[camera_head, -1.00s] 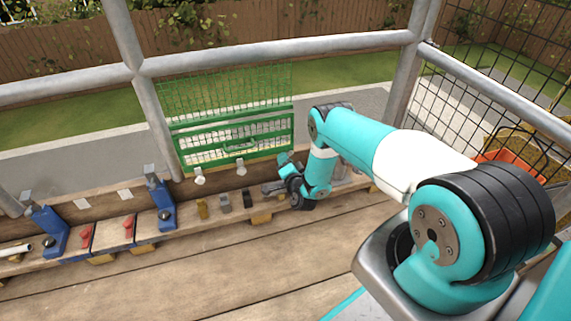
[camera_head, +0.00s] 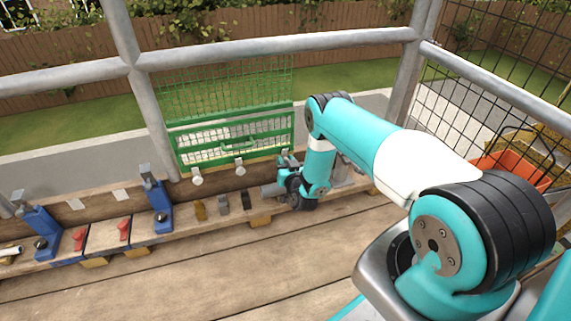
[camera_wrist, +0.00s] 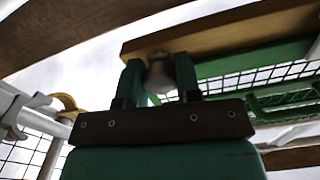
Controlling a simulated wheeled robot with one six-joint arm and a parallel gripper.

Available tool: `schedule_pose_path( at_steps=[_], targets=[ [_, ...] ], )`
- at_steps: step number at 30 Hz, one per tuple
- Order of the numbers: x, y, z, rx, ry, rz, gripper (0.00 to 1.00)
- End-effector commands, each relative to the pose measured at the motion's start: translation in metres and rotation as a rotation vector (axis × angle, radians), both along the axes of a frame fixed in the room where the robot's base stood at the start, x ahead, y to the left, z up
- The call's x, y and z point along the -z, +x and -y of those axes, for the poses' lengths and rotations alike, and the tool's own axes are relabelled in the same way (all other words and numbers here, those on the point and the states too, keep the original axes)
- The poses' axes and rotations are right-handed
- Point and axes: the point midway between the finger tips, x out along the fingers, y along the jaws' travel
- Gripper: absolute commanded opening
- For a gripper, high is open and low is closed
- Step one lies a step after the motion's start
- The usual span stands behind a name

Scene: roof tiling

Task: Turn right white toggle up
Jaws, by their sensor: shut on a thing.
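Two white toggles show in the head view, a left one (camera_head: 197,180) and a middle one (camera_head: 239,171), on the upright board below the green mesh gate. My gripper (camera_head: 284,160) is at the same board, to the right of them. In the wrist view my gripper (camera_wrist: 158,78) has its two dark green fingers on either side of a pale rounded knob (camera_wrist: 159,72) below a wooden edge, shut on it. This appears to be the right white toggle; in the head view my gripper and wrist largely hide it.
A wooden ledge carries blue fixtures (camera_head: 160,207), red switches (camera_head: 124,229) and a brown block (camera_head: 200,209). The green mesh gate (camera_head: 230,135) stands behind. Grey rails run above. The plank floor in front is clear.

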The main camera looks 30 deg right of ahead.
Motion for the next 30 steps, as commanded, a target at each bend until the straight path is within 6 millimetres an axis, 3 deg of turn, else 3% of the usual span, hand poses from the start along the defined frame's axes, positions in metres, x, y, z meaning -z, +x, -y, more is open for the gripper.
schedule_pose_path(
  at_steps=[9,26,27,30],
  targets=[
    [0.0016,-0.0006,-0.0001,0.0,-0.128,-0.041,0.08],
    [0.0013,-0.0007,0.0001,0.0,-0.158,-0.05,0.08],
    [0.0013,-0.0007,0.0001,0.0,-0.158,-0.05,0.34],
    [0.0011,-0.0007,0.0002,0.0,-0.158,-0.048,0.57]
  ],
)
